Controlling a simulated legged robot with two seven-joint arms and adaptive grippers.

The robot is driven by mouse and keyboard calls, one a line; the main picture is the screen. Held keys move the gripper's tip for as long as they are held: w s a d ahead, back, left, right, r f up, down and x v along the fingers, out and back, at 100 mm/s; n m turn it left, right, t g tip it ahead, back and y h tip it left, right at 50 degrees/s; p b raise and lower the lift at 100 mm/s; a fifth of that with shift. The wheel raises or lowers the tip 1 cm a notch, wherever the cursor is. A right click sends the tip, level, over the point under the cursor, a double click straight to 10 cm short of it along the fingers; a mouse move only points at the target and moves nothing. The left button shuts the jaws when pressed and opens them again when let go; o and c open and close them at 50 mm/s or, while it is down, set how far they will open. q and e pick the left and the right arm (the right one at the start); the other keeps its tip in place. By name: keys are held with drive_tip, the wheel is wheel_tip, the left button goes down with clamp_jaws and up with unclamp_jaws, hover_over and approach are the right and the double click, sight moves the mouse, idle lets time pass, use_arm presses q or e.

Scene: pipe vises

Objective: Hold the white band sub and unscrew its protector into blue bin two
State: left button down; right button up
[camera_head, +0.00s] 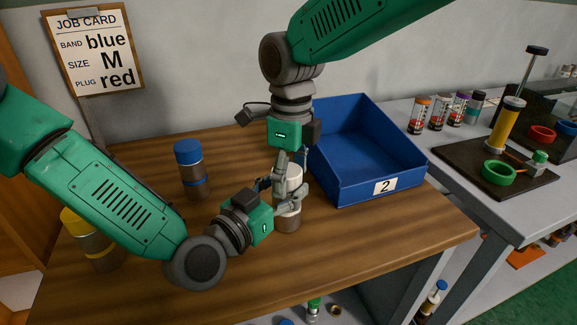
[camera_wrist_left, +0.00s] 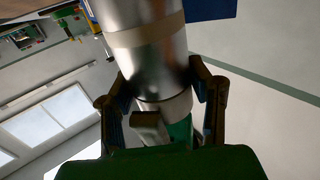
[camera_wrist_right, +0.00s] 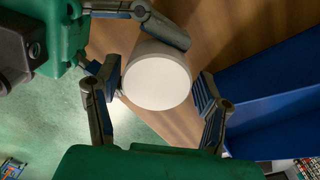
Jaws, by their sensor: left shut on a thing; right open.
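The white band sub (camera_head: 288,221) is a metal cylinder standing upright on the wooden bench, with a white protector (camera_head: 294,175) on top. My left gripper (camera_head: 283,197) comes in from the left and is shut on the sub's body. In the left wrist view the metal body (camera_wrist_left: 150,55) with a pale band sits between its fingers. My right gripper (camera_head: 292,163) points down over the protector. In the right wrist view its open fingers stand on either side of the round white top (camera_wrist_right: 157,82). Blue bin two (camera_head: 347,188) stands just right of the sub, empty as far as I see.
A blue-capped sub (camera_head: 190,170) stands behind my left arm; a yellow-capped one (camera_head: 97,250) is partly hidden by it. A grey bench (camera_head: 420,150) at right holds several small tubes and a dark board with a green ring.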

drive_tip(key=shift+d, duration=0.15)
drive_tip(key=c, duration=1.2)
drive_tip(key=o, duration=1.3)
drive_tip(key=shift+r, duration=2.4)
drive_tip(key=shift+c, duration=0.5)
drive_tip(key=r, duration=0.3)
drive_tip(key=shift+w+a, duration=0.1)
drive_tip(key=shift+a, duration=0.3)
drive_tip(key=shift+f, duration=3.9)
